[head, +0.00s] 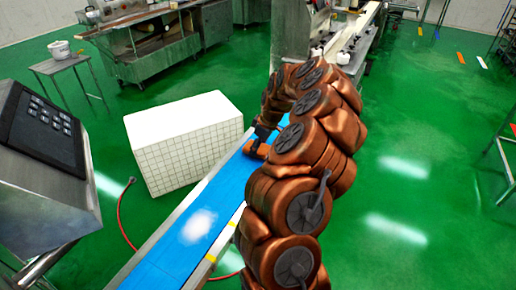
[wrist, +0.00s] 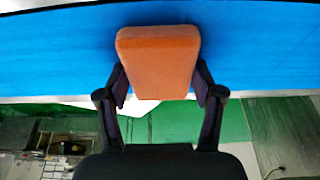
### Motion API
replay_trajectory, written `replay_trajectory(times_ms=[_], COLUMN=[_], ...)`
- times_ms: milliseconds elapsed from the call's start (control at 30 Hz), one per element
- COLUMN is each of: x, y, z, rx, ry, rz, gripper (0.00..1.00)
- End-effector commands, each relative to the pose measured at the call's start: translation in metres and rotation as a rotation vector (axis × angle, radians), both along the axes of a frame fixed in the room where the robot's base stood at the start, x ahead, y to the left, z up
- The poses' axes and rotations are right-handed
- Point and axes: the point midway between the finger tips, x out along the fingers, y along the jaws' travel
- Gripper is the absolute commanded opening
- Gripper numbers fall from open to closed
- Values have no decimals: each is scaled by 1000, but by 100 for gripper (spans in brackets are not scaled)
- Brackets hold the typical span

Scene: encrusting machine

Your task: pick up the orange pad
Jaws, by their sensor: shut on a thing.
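The orange pad (wrist: 158,62) is a thick rounded block, seen in the upper middle of the wrist view. My gripper (wrist: 160,85) is shut on it, with one dark finger against each side. The pad lies against or just above the blue conveyor belt (wrist: 55,55); I cannot tell whether it touches. In the head view a piece of the orange pad (head: 255,149) shows at the belt (head: 165,262), beside my gripper (head: 262,135). My arm hides much of the gripper there.
A white tiled block (head: 185,142) stands left of the belt. A control panel (head: 42,130) is at the near left. A red hose (head: 122,215) lies on the green floor. Steel machines stand at the back. The floor to the right is mostly clear.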

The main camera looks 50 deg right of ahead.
Motion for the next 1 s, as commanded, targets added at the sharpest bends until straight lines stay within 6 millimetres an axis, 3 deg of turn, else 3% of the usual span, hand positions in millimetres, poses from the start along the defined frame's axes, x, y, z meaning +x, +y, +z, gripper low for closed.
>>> replay_trajectory(times_ms=[333,667,1000], x=[0,0,-15], y=[0,-1,13], z=[8,41,42], rx=[-1,-3,1], ry=[0,-3,-2], rz=[1,-1,1], gripper=[43,43,43])
